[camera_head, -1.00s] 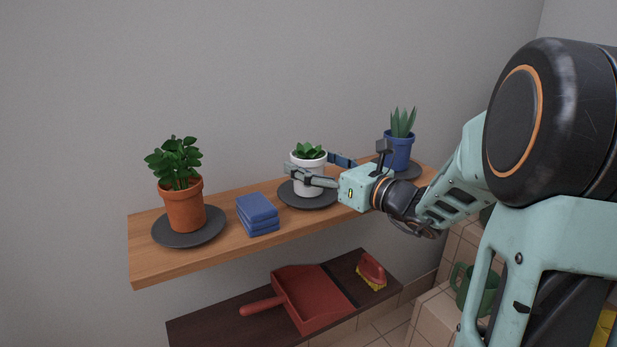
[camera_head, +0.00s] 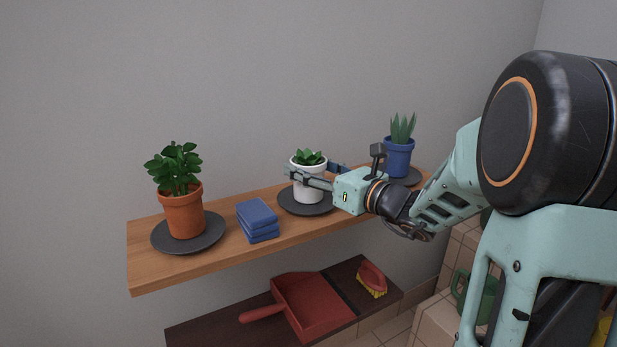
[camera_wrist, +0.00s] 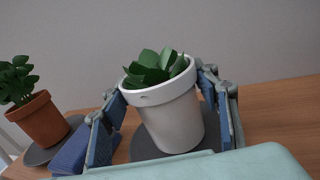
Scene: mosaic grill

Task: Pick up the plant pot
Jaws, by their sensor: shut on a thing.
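A white plant pot (camera_head: 308,192) with a green succulent stands over a dark round saucer (camera_head: 293,207) on the wooden shelf. My gripper (camera_head: 308,180) is around this pot, a finger on either side, shut on it. In the wrist view the white pot (camera_wrist: 172,122) sits between the two blue-padded fingers, upright or slightly tilted. I cannot tell whether its base touches the saucer. A terracotta pot (camera_head: 184,214) with a leafy plant stands at the shelf's left end. A blue pot (camera_head: 398,160) with a spiky plant stands at the right end, behind my gripper.
Folded blue cloths (camera_head: 258,220) lie on the shelf (camera_head: 150,270) between the terracotta and white pots. A lower dark shelf holds a red dustpan (camera_head: 315,305) and a red brush (camera_head: 372,276). A green watering can (camera_head: 478,297) is at the lower right. The wall is close behind.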

